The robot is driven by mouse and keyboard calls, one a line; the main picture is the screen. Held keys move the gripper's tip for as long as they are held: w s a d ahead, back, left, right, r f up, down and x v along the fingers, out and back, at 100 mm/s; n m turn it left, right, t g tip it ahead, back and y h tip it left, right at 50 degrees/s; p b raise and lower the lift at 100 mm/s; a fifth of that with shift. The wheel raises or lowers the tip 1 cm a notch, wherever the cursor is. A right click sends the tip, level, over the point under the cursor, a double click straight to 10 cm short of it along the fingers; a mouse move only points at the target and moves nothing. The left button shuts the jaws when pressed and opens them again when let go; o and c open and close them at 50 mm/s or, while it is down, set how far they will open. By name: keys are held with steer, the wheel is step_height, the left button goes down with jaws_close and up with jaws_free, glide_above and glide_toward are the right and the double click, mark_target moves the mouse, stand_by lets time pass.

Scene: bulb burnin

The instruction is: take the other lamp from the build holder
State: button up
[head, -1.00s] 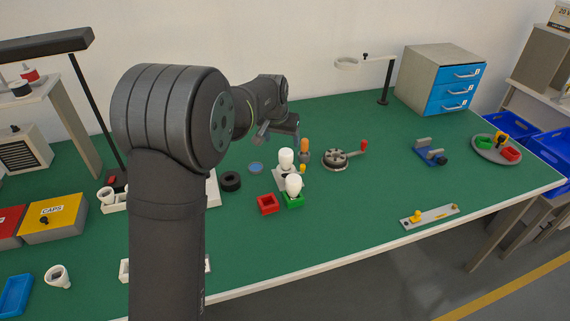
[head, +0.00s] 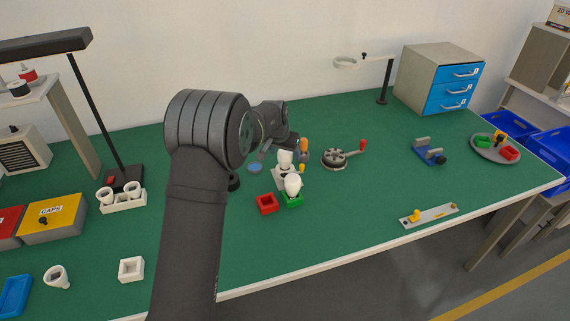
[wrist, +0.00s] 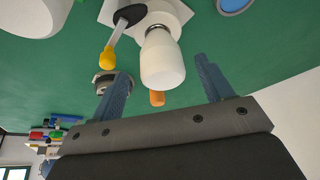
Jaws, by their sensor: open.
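A white lamp (head: 285,158) stands in a pale holder (head: 277,181) near the middle of the bench; I take this to be the build holder. A second white lamp (head: 292,184) sits in a green holder (head: 293,200) just in front. My gripper (wrist: 160,85) is open. In the wrist view, its two fingers are on either side of the lamp (wrist: 162,62) and apart from it. The pale holder (wrist: 178,12) shows behind that lamp, with a metal collar between them. The other lamp (wrist: 32,18) is cut off at the upper left.
An orange-handled tool (head: 304,146) stands close behind the lamps, and a yellow-tipped tool (wrist: 107,58) lies beside the holder. A red empty holder (head: 267,204) is at the left. A round fixture with a lever (head: 335,158) is at the right.

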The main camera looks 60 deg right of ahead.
steer(key=x, duration=0.5)
steer(key=shift+w+a+f, duration=0.1)
steer(key=shift+w+a, duration=0.05)
steer(key=shift+a, duration=0.1)
steer(key=c, duration=1)
steer(key=shift+c, duration=0.2)
steer(key=shift+r, duration=0.85)
step_height(320, 180, up, 3)
steer(key=shift+f, duration=0.2)
steer(key=s+a+r, duration=0.3)
steer(key=s+r, duration=0.8)
steer(key=shift+s, duration=0.2)
steer(key=shift+r, duration=0.1)
